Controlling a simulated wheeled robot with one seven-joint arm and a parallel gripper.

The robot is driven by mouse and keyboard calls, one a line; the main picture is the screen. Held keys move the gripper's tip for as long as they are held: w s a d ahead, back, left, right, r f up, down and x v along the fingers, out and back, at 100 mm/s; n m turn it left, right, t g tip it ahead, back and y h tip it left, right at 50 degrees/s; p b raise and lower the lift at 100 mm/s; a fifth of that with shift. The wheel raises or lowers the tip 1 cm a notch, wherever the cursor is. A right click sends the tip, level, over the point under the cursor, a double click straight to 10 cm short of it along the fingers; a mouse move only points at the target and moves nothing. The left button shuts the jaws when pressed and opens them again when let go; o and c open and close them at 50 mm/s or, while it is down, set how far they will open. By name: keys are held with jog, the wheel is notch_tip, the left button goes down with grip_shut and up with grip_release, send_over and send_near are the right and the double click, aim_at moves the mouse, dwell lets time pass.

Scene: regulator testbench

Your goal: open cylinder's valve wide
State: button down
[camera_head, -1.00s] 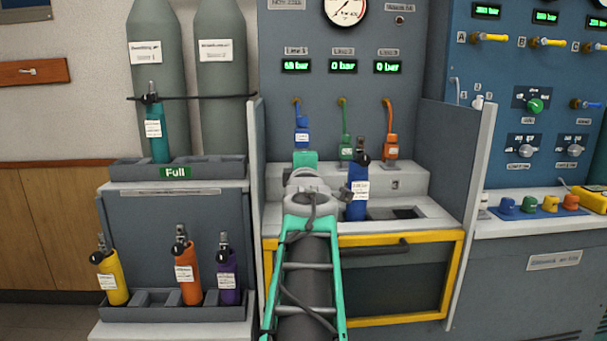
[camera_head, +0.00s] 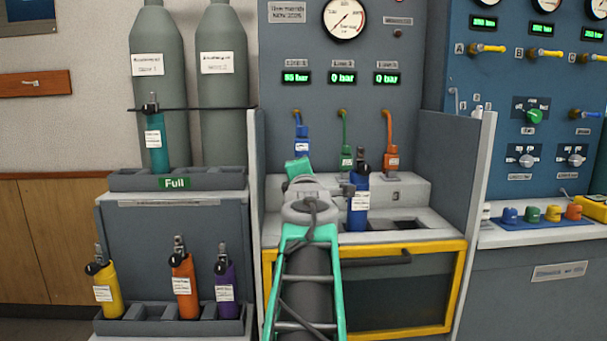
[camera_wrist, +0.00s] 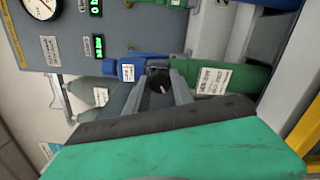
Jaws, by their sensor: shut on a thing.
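In the wrist view, a green cylinder (camera_wrist: 235,80) with a white label sits joined to the blue line connector (camera_wrist: 125,69). The dark valve (camera_wrist: 159,82) lies between them. My gripper (camera_wrist: 165,90) has its two fingers closed around the valve. In the head view, my arm and the turned teal gripper body hide the cylinder and valve. The blue connector (camera_head: 302,146) shows just above, on Line 1. The Line 1 display (camera_head: 296,78) appears to read 55 bar; Lines 2 and 3 read 0 bar.
A blue cylinder (camera_head: 358,205) stands upright close to the right of my arm. Green (camera_head: 345,158) and orange (camera_head: 391,158) connectors hang to the right. Grey side panels flank the bench. Yellow, orange and purple cylinders stand in the lower left rack (camera_head: 165,327).

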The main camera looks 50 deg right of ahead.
jog(key=c, duration=1.1)
grip_release()
jog(key=p+v, duration=0.1)
jog(key=v, duration=0.6)
jog(key=shift+s+a, duration=0.3)
